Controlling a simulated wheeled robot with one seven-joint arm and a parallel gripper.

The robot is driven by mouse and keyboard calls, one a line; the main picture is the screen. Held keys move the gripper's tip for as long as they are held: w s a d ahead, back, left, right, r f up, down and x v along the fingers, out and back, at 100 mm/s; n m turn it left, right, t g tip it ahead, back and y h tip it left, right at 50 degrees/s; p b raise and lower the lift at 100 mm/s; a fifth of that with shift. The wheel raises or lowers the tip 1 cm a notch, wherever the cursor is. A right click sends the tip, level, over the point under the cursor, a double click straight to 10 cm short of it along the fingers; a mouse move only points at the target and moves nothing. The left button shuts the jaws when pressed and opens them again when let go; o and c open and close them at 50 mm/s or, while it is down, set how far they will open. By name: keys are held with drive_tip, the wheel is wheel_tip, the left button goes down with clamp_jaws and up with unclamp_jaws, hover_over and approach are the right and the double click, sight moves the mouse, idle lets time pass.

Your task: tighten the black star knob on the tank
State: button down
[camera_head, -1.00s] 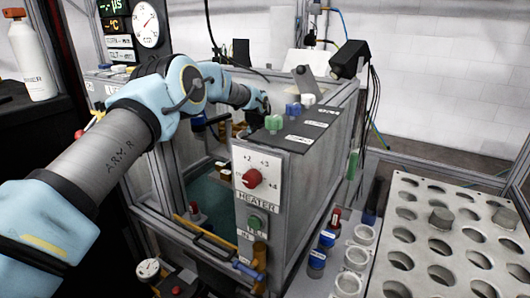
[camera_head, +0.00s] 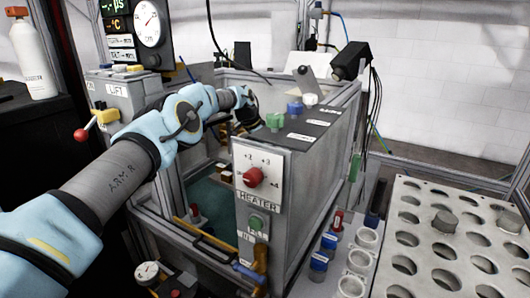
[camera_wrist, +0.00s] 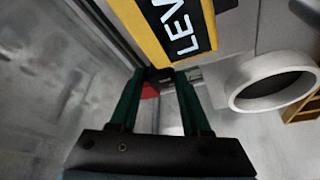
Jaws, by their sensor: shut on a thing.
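My gripper shows in the wrist view (camera_wrist: 160,80) as two dark green fingers closed on a small black thing, which fits the black star knob (camera_wrist: 160,74). Its star shape cannot be made out there. In the head view the end of my arm reaches over the far left side of the grey tank (camera_head: 314,160). The fingertips and knob are hidden there behind my wrist and the heater box. A yellow-edged black label reading "LEV" (camera_wrist: 182,25) lies just beyond the fingertips.
The heater panel with a red dial (camera_head: 253,177) stands in front of the tank. Green, blue and white knobs sit on its top. A box marked LIFT (camera_head: 124,89) with a red-ended lever (camera_head: 80,135) is left of my arm. A perforated rack (camera_head: 455,245) fills the right.

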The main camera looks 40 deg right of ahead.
drive_tip(key=shift+m, duration=0.3)
idle(0.4)
drive_tip(key=shift+c, duration=1.9)
unclamp_jaws()
drive_tip(key=b+v, duration=0.2)
drive_tip(key=v, duration=0.8)
drive_tip(key=shift+w+r+b, duration=0.15)
drive_tip(key=shift+r+b, duration=0.15)
drive_tip(key=shift+r, duration=0.1)
drive_tip(key=shift+a, duration=0.1)
